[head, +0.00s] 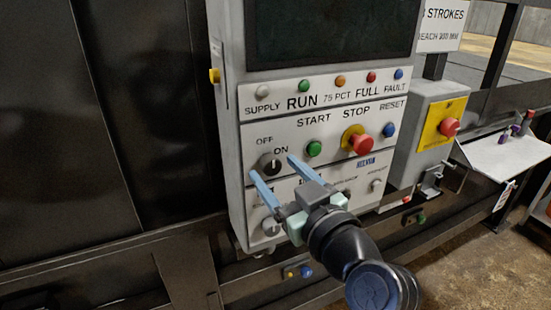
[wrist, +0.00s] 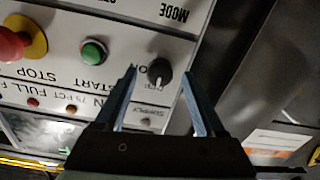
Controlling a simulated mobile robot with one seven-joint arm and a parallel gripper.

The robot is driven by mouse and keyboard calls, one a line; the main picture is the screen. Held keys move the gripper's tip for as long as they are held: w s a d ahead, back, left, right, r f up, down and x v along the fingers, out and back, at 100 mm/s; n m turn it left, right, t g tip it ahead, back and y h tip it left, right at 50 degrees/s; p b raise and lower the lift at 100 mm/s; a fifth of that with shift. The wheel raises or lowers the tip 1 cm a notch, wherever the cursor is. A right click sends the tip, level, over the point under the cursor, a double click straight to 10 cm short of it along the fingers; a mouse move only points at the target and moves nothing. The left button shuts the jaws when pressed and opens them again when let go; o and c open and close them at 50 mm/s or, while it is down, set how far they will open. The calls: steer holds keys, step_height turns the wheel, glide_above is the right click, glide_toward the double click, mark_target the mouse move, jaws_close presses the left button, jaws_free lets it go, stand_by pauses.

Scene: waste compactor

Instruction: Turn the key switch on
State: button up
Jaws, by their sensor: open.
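The key switch is a black round knob (head: 270,163) on the white control panel, below the OFF and ON labels and left of the green START button. In the wrist view the knob (wrist: 159,73) lies between and beyond the fingertips, with its labels upside down. My gripper (head: 271,164) is open, with its two blue fingers pointing at the panel, one on each side of the knob in the head view. The fingers also show apart and empty in the wrist view (wrist: 159,72). Whether the fingertips touch the panel I cannot tell.
The green START button (head: 314,149) and red STOP button (head: 363,144) on its yellow collar sit right of the knob. A lower row of controls is partly hidden by my gripper. A grey box with a red button (head: 449,127) stands at right.

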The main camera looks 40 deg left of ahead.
steer(key=shift+w+a, duration=0.25)
steer(key=shift+a, duration=0.35)
jaws_close()
